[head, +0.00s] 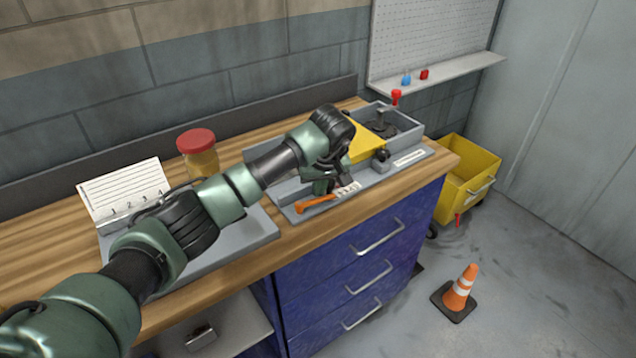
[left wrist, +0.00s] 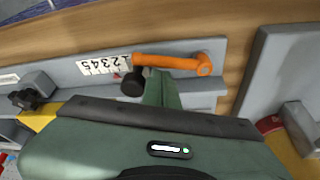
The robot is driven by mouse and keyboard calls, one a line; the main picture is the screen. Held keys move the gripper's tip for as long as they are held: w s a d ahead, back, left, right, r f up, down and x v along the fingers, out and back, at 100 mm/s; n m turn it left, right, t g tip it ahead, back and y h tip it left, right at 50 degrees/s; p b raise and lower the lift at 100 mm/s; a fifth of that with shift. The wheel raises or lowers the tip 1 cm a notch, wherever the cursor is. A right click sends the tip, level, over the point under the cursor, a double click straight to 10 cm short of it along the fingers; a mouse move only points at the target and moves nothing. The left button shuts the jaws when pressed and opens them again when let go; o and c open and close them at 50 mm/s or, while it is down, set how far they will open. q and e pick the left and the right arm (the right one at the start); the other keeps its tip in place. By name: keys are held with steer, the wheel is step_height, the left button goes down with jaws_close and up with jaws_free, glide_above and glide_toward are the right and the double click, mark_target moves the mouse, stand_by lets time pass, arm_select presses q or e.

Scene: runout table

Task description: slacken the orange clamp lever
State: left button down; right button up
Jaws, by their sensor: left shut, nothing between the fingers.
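The orange clamp lever (head: 315,204) lies near the front edge of the grey machine bed (head: 290,213) in the head view. In the left wrist view the orange lever (left wrist: 170,62) runs sideways, with a round pivot end at right and a dark knob at its left end. My left gripper (head: 322,185) is shut and empty, just behind the lever in the head view. In the left wrist view its fingers (left wrist: 161,88) are close to the lever; I cannot tell whether they touch. A numbered scale (left wrist: 104,66) is beside the lever. My right gripper is not in view.
A yellow guard (head: 366,146) and a black knob (head: 381,155) are to the right on the bed. A red-lidded jar (head: 198,150) and a numbered card (head: 125,189) stand at left. A yellow bin (head: 468,180) and an orange cone (head: 460,290) stand on the floor.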

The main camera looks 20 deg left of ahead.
arm_select(q)
steer(key=shift+m+b, duration=0.3)
steer(key=shift+m, duration=0.1)
steer(key=shift+s+d+m+b, duration=0.1)
steer(key=shift+s+m+b, duration=0.1)
steer(key=shift+m+b, duration=0.15)
steer(key=shift+s+d+m+h+b, duration=0.2)
steer(key=shift+s+m+h+b, duration=0.15)
steer(key=shift+m, duration=0.3)
steer(key=shift+s+d+m+h+b, duration=0.25)
steer(key=shift+m+b, duration=0.2)
steer(key=shift+m, duration=0.15)
